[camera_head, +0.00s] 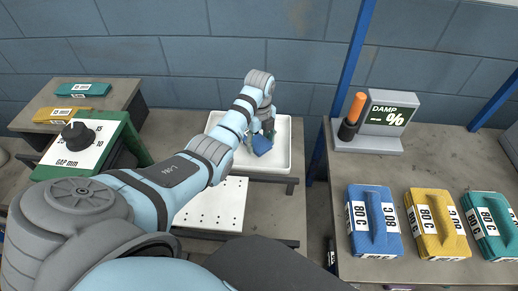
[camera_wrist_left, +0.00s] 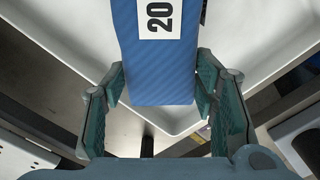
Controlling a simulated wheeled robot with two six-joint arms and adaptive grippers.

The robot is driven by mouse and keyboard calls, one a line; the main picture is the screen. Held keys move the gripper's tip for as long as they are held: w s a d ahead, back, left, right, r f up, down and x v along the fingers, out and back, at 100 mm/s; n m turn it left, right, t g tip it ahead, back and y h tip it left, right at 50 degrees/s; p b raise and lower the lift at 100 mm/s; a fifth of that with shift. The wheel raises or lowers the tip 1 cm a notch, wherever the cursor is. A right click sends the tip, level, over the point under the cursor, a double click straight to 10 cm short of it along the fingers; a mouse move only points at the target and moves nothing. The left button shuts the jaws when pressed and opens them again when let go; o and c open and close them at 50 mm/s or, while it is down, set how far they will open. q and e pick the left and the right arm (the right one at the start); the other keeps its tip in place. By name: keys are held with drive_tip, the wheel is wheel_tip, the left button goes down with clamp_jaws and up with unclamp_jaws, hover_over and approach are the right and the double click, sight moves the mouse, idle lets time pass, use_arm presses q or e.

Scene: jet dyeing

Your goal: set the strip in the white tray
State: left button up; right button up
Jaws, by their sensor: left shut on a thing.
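The blue strip (camera_head: 262,146) is over the inside of the white tray (camera_head: 285,158) in the head view. In the left wrist view the strip (camera_wrist_left: 160,75) stretches away between my fingers and bears a white label reading 20. My left gripper (camera_head: 264,131) is shut on the strip, with its green-padded fingers on either side of it in the wrist view (camera_wrist_left: 163,88). The tray (camera_wrist_left: 235,35) spreads out behind the strip there. I cannot tell whether the strip touches the tray floor. My right gripper is not in view.
A bench at left holds a teal strip (camera_head: 83,89), a yellow strip (camera_head: 63,115) and a green gap-dial box (camera_head: 85,145). A white perforated plate (camera_head: 215,205) lies before the tray. The right table holds a damp meter (camera_head: 385,118) and blue, yellow and teal 80 C blocks (camera_head: 373,222).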

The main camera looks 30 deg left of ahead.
use_arm(q)
wheel_tip(320, 180, down, 4)
drive_tip(key=shift+s+r+b, duration=0.1)
drive_tip(key=shift+r+b, duration=0.15)
drive_tip(key=shift+b, duration=0.2)
drive_tip(key=shift+f, duration=0.2)
drive_tip(key=o, duration=1.4)
wheel_tip(320, 180, up, 12)
drive_tip(key=p, duration=0.3)
drive_tip(key=shift+r, duration=0.25)
drive_tip(key=shift+f, duration=0.1)
